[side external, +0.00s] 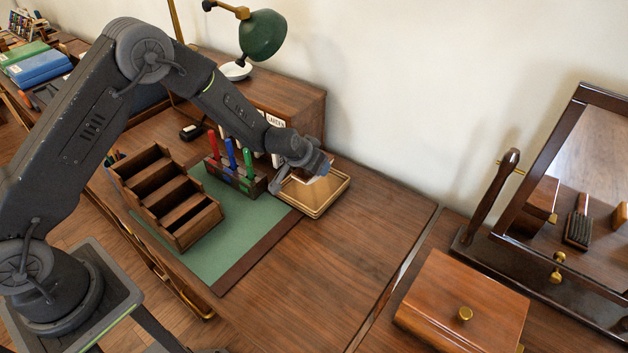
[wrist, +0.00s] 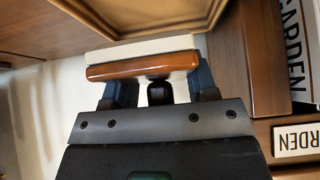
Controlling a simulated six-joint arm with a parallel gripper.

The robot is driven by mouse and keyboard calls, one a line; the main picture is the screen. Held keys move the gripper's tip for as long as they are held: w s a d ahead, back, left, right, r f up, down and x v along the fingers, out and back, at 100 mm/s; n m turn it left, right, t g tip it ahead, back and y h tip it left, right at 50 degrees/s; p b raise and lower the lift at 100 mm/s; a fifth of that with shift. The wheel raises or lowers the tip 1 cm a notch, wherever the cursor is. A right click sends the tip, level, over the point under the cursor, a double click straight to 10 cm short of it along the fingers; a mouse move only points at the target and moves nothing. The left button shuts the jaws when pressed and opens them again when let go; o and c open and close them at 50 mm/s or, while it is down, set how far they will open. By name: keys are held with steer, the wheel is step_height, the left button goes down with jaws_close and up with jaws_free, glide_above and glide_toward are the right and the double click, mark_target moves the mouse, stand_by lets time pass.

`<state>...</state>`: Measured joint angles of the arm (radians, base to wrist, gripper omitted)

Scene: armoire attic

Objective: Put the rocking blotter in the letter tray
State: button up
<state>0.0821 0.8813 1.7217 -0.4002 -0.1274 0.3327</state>
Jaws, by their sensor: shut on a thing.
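My gripper (side external: 313,168) is above the letter tray (side external: 327,207), a shallow golden-brown tray on the desk beside the wall. In the wrist view my gripper (wrist: 160,88) is shut on the rocking blotter, with one dark finger at each side. The rocking blotter (wrist: 143,67) shows a rounded brown wooden top and a pale white part beyond it. In the side view my gripper mostly hides the blotter. A brown edge that looks like the tray (wrist: 45,35) shows at the top of the wrist view. Whether the blotter touches the tray is unclear.
A rack (side external: 237,177) with red, blue and green handled items stands left of the tray. A stepped wooden organiser (side external: 168,198) stands on the green mat (side external: 235,246). A wooden cabinet (side external: 303,105) with a GARDEN label stands behind. The desk right of the tray is clear.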

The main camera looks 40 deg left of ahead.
steer(key=shift+f, duration=2.75)
steer(key=shift+f, duration=0.1)
steer(key=o, duration=1)
steer(key=shift+o, duration=0.2)
